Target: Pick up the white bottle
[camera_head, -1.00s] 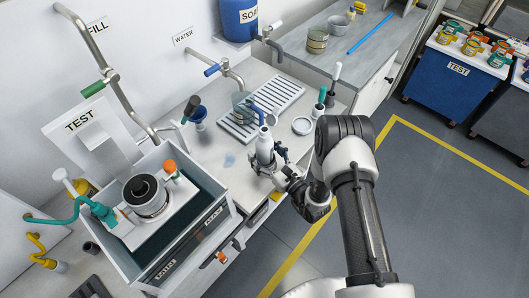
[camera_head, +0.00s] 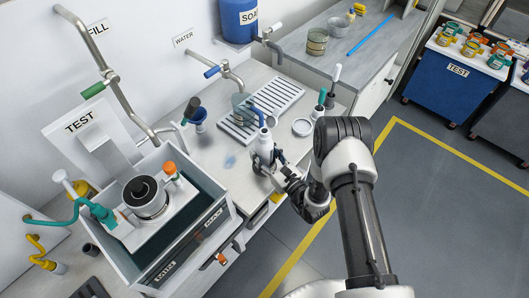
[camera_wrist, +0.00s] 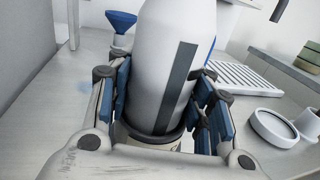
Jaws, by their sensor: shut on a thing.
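The white bottle (camera_head: 265,140), with a dark vertical stripe and a blue spout, stands upright at the front of the grey counter. In the wrist view its white body (camera_wrist: 165,55) fills the middle, with a dark band near the bottom. My gripper (camera_head: 267,162) is shut on the bottle's lower part. The blue-padded fingers lie on both sides of the bottle in the wrist view (camera_wrist: 163,112). The bottle's base is mostly hidden by the gripper, so I cannot tell if it touches the counter.
A drain grate (camera_head: 277,99) lies behind the bottle. A round white dish (camera_head: 302,127) and teal-topped and white-handled tools (camera_head: 320,104) stand to the right. A blue funnel (camera_head: 198,117) is left. The open TEST tank (camera_head: 222,211) stands at front left.

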